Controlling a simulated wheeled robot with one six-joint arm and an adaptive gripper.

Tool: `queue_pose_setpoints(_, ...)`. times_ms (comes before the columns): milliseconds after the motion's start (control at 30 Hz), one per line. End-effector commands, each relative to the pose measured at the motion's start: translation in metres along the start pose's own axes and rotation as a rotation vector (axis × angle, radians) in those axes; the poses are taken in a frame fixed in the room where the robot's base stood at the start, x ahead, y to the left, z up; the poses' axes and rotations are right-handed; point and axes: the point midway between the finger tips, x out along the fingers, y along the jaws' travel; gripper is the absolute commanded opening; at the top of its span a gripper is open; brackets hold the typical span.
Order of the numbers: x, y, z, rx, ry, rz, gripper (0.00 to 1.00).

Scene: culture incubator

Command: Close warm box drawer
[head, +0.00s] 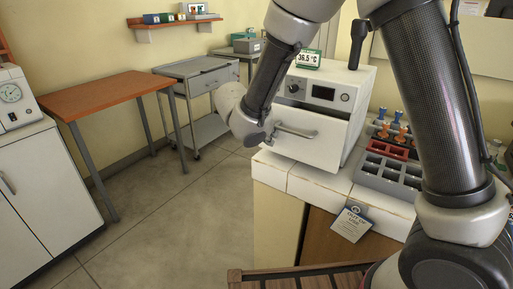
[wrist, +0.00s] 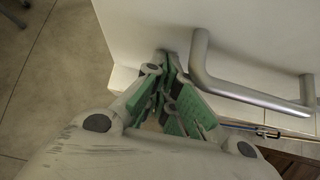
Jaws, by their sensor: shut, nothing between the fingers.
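The warm box (head: 357,86) is white, with a dark display and knobs on its upper front, and stands on a white-topped counter. Its white drawer (head: 320,152) stands out from the box front, so it is open. A grey bar handle (head: 297,133) runs across the drawer front. In the wrist view the handle (wrist: 245,92) is right of my gripper (wrist: 168,62), whose green-padded fingers are shut and empty. The fingertips are close to the white drawer front (wrist: 140,25), beside the handle's left end; I cannot tell whether they touch. In the head view my wrist hides the fingers.
A green 36.5 °C sign (head: 308,59) is on the warm box. A grey rack (head: 388,174) and a red rack (head: 388,149) are to its right on the counter (head: 325,187). A tag (head: 351,224) hangs at the counter edge. Open floor (head: 180,220) lies left, before an orange-topped table (head: 108,95).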

Motion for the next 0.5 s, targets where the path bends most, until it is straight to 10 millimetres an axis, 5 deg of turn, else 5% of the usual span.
queue_pose_setpoints(200,0.031,-0.001,0.03,0.002,0.0,-0.002,0.0)
queue_pose_setpoints(500,0.044,0.001,0.044,-0.001,-0.001,0.0,0.0)
